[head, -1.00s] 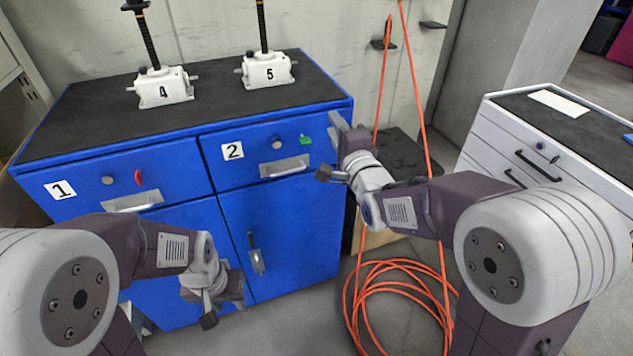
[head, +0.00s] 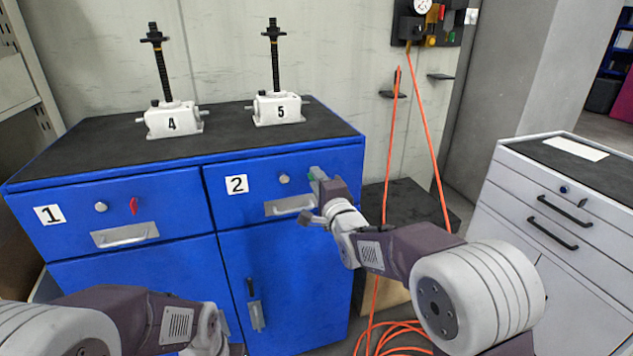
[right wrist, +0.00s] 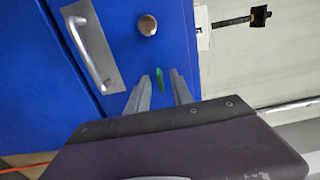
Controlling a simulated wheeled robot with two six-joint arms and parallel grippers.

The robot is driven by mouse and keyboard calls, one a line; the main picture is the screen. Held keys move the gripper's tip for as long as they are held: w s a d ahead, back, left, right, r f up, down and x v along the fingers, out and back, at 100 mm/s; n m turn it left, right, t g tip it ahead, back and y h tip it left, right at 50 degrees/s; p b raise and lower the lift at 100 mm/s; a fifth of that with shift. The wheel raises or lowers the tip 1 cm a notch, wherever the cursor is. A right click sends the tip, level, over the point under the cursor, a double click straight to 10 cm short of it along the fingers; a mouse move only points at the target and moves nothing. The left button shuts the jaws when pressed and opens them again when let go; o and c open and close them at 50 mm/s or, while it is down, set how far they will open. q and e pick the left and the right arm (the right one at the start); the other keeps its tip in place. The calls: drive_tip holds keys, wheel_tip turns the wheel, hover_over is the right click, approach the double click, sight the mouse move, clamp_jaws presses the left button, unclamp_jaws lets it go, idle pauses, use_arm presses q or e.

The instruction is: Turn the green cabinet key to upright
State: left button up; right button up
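The green cabinet key (right wrist: 160,80) is on the blue drawer front marked 2. In the right wrist view it lies between the fingertips of my right gripper (right wrist: 162,83), with a gap to each side. Its long side runs roughly along the drawer handle's direction there. In the head view my right gripper (head: 316,184) is at the right end of drawer 2 and hides most of the key; only a sliver of green shows. My left gripper (head: 235,349) is at the bottom edge of the head view, with its fingers cut off.
The blue cabinet (head: 130,254) bears white screw jacks 4 (head: 172,119) and 5 (head: 279,108). Drawer 1 has a red key (head: 133,206). A drawer 2 handle (head: 290,205) and round knob (head: 284,179) are near my right gripper. An orange hose (head: 428,130) hangs right; a white drawer unit (head: 520,205) stands beyond.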

drive_tip(key=shift+w+a, duration=0.1)
drive_tip(key=shift+w, duration=0.2)
clamp_jaws()
drive_tip(key=n+b, duration=0.5)
drive_tip(key=n, duration=1.2)
drive_tip(key=shift+n, duration=0.4)
idle(0.4)
